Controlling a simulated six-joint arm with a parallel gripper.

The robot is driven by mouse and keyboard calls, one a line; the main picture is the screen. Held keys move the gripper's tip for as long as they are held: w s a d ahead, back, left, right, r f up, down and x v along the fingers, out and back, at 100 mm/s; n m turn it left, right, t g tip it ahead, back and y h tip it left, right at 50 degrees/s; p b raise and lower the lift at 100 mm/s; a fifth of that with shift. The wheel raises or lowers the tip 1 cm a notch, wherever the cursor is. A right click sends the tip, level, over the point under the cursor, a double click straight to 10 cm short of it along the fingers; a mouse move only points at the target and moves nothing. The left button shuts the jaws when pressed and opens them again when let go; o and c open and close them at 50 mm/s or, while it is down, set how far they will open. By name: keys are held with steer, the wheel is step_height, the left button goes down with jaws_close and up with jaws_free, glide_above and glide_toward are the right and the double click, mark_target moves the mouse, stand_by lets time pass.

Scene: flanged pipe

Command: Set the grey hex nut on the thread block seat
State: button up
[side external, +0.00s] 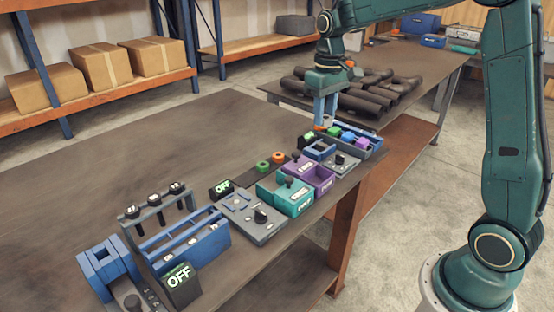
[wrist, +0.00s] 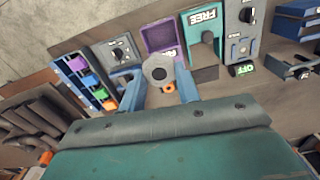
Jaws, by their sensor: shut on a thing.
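The grey hex nut (wrist: 158,68) sits between the two blue fingers of my gripper (wrist: 158,86) in the wrist view, its round centre facing the camera. The fingers are shut on its sides. In the side view my gripper (side external: 325,122) points down near the far right end of the bench; the nut is too small to make out there. A dark block (side external: 250,172) on the bench bears a green ring (side external: 262,166) and an orange ring (side external: 278,157). The orange ring also shows below the nut in the wrist view (wrist: 168,88). I cannot tell for sure which part is the thread block seat.
A purple bin (side external: 322,178) and a teal bin (side external: 292,203) stand close by. A blue tray (side external: 372,150) of coloured blocks and a grey knob panel (side external: 344,165) lie near the bench end. Dark pipes (side external: 365,92) lie on the table behind. The bench's left rear is clear.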

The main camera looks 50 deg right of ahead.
steer(key=shift+r, duration=0.15)
steer(key=shift+r, duration=1.4)
steer(key=shift+f, duration=0.1)
steer(key=w+a+f, duration=0.7)
steer(key=a+f, duration=0.1)
steer(key=a, duration=0.1)
steer(key=n, duration=0.1)
glide_above(236, 201)
step_height(236, 201, down, 9)
steer(key=shift+a+f, duration=0.1)
steer(key=shift+f, duration=0.1)
steer(key=shift+f, duration=0.1)
steer(key=shift+f, duration=1.1)
steer(key=shift+f, duration=0.5)
stand_by(0.6)
